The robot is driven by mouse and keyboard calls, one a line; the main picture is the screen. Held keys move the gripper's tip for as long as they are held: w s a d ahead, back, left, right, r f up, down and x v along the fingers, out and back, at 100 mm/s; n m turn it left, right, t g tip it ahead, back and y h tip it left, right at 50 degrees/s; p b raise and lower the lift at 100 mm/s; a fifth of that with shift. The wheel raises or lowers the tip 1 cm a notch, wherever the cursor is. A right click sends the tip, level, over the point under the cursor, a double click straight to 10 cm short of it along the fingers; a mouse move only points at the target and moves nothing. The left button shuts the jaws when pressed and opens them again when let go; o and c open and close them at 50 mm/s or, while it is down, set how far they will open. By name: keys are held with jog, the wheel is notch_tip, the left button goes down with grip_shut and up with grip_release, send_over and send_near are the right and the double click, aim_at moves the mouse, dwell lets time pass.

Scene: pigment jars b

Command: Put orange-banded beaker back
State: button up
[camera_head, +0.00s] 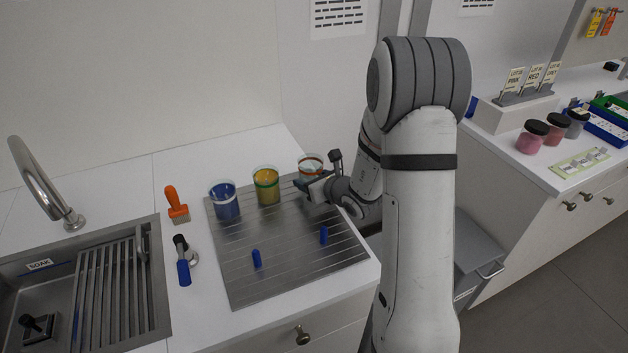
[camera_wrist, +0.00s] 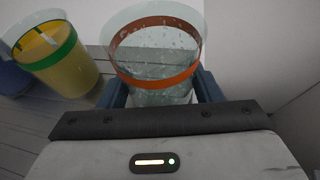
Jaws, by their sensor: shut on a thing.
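The orange-banded beaker (camera_head: 310,164) is clear, looks empty and stands at the back right of the grey ribbed draining board (camera_head: 290,279). In the wrist view the orange-banded beaker (camera_wrist: 155,50) is upright between my fingers, with droplets or specks on its glass. My gripper (camera_head: 305,184) is shut on it; in the wrist view the blue fingers (camera_wrist: 160,92) sit on either side of its lower body. My gripper hides part of the beaker in the head view. I cannot tell whether its base touches the board.
Left of it stand a green-banded beaker of yellow liquid (camera_head: 266,187) and a white-banded beaker of blue liquid (camera_head: 224,202). Two blue pegs (camera_head: 256,258) stand on the board. An orange brush (camera_head: 176,205) and a sink (camera_head: 60,240) lie left. Pigment jars (camera_head: 531,137) stand on the right counter.

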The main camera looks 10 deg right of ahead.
jog(key=shift+f, duration=0.3)
jog(key=shift+f, duration=0.15)
jog(key=o, duration=1.2)
jog(key=shift+c, duration=0.2)
